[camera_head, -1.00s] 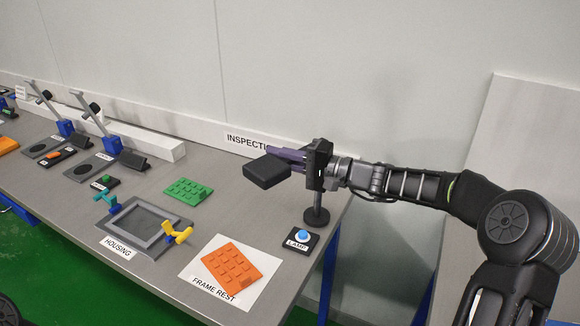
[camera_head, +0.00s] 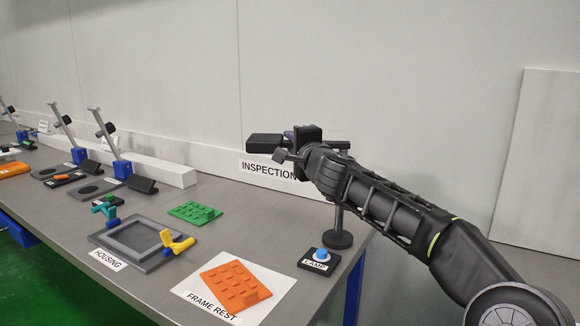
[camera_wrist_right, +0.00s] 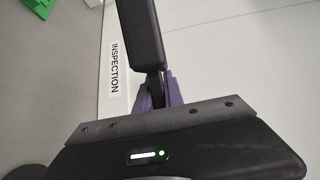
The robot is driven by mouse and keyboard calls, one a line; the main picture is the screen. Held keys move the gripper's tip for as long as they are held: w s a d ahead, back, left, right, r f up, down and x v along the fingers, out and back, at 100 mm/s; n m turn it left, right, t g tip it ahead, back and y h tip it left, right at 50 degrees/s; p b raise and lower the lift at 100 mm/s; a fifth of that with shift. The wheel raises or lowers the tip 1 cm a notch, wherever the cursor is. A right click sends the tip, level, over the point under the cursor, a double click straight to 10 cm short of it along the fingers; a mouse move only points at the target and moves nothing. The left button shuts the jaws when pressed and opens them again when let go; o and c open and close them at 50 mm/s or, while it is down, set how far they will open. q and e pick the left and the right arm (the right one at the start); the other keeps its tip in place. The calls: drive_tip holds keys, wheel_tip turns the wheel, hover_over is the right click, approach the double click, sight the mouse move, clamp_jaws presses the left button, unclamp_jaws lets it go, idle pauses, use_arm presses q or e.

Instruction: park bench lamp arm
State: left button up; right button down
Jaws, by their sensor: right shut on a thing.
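The bench lamp has a flat black head (camera_head: 265,141), seen just above the INSPECTION label. Its round dark base (camera_head: 337,240) stands near the right end of the bench, with part of the post above it. My right gripper (camera_head: 289,137) is at the lamp arm behind the head; my wrist hides most of the arm and the upper post. In the right wrist view the purple fingers (camera_wrist_right: 158,92) are shut on the thin dark lamp arm (camera_wrist_right: 156,84), and the lamp head (camera_wrist_right: 140,35) extends beyond them. My left gripper is out of view.
The blue LAMP button (camera_head: 321,254) sits in front of the base. An orange frame (camera_head: 236,285) lies on the white FRAME REST sheet. The grey housing (camera_head: 140,240), a green part (camera_head: 195,212) and several blue-footed stands are farther left. The wall rises close behind the bench.

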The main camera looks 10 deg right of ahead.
drive_tip(key=shift+w+d+m+g+h+p, duration=0.25)
drive_tip(key=shift+w+d+m+h+p, duration=0.6)
drive_tip(key=shift+h, duration=0.6)
drive_tip(key=shift+w+d+m+g+h+p, duration=0.2)
drive_tip(key=shift+w+d+m+h+p, duration=0.35)
drive_tip(key=shift+m+h+p, duration=0.65)
drive_tip(key=shift+w+d+m+g+h+p, duration=0.25)
drive_tip(key=shift+w+d+m+h+p, duration=0.5)
drive_tip(key=shift+h, duration=0.9)
drive_tip(key=c, duration=1.6)
unclamp_jaws()
drive_tip(key=shift+o, duration=0.8)
drive_tip(key=shift+a, duration=0.1)
drive_tip(key=b+v, duration=0.2)
drive_tip(key=v, duration=0.5)
drive_tip(key=shift+s+a, duration=0.1)
drive_tip(key=shift+s, duration=0.3)
